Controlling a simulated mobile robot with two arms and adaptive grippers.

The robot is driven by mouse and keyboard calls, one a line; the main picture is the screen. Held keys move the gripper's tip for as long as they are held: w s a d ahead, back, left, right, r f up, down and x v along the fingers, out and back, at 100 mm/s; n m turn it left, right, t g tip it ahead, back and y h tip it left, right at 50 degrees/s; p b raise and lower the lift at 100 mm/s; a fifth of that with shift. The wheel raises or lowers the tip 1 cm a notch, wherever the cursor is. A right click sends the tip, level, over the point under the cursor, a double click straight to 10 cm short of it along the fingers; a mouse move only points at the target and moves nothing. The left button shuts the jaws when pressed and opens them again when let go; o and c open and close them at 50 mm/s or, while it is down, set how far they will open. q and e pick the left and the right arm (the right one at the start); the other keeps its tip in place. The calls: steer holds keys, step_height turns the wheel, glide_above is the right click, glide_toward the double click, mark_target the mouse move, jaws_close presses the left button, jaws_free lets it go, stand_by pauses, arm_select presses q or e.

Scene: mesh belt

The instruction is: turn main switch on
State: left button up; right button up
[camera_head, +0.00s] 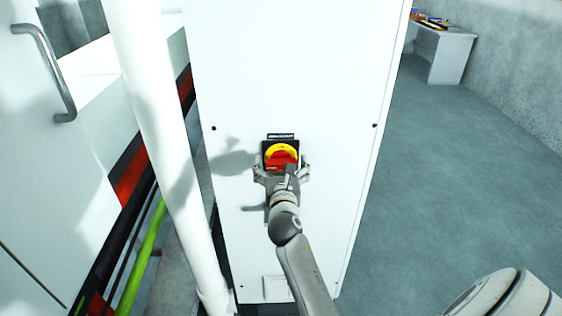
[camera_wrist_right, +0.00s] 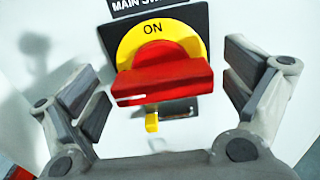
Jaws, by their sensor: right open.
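The main switch (camera_head: 282,155) is on the front of a tall white cabinet (camera_head: 290,70). It has a black square plate, a yellow disc (camera_wrist_right: 153,38) marked ON at the top and a red handle (camera_wrist_right: 165,78). In the wrist view the red handle lies roughly crosswise below the word ON. My right gripper (camera_head: 282,168) is open in front of the switch, with one finger on each side of the handle. In the wrist view gaps show between the fingers and the handle. The lower part of the switch is partly hidden in the head view. My left gripper is not in view.
A white pipe (camera_head: 160,130) runs down left of the cabinet. Left of it is a white machine door with a metal handle (camera_head: 50,75), and a green bar (camera_head: 140,258) below. Open floor (camera_head: 440,180) lies to the right, with a white table (camera_head: 445,50) far back.

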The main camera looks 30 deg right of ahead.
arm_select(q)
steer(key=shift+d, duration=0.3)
arm_select(e)
steer(key=shift+w+d, duration=0.2)
steer(key=shift+w, duration=0.05)
steer(key=c, duration=1)
